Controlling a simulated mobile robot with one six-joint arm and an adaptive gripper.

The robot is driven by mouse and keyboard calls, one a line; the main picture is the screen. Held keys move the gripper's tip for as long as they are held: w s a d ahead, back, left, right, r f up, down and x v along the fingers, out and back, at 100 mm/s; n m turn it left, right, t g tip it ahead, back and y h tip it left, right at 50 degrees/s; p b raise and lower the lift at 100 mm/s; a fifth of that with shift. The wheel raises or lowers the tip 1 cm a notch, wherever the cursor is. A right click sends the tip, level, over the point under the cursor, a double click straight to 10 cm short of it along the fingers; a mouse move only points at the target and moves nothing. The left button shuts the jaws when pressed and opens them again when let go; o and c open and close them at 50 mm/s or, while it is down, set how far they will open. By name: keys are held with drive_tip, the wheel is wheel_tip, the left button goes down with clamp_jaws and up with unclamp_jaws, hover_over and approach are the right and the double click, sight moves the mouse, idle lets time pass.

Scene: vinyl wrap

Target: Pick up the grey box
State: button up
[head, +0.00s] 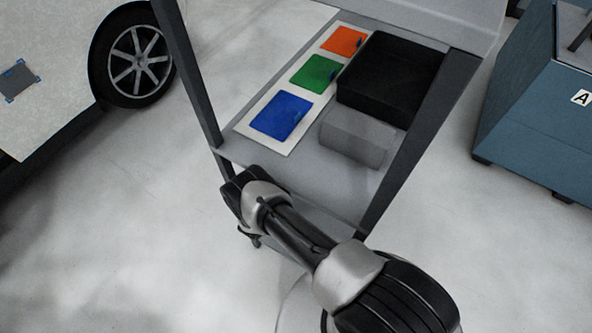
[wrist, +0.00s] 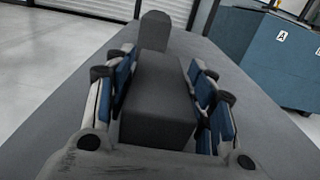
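In the wrist view, my gripper (wrist: 163,62) has its blue-padded fingers spread on either side of a dark grey box (wrist: 165,85). The box lies lengthwise between the fingers on a grey surface (wrist: 70,90). The fingers are very close to its sides, and I see no clear grip on it. In the head view, a lighter grey box (head: 357,137) sits on the shelf in front of the black tray (head: 388,75). I cannot tell if both views show the same box. My fingers are hidden in the head view.
Blue (head: 281,114), green (head: 315,72) and orange (head: 343,41) sheets lie on a white board left of the tray. Dark posts flank the shelf. A blue cabinet (head: 535,130) marked A stands right, and a car (head: 60,110) stands left. A dark upright block (wrist: 155,30) is beyond the gripped area.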

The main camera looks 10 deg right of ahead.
drive_tip(key=c, duration=0.9)
drive_tip(key=shift+o, duration=0.2)
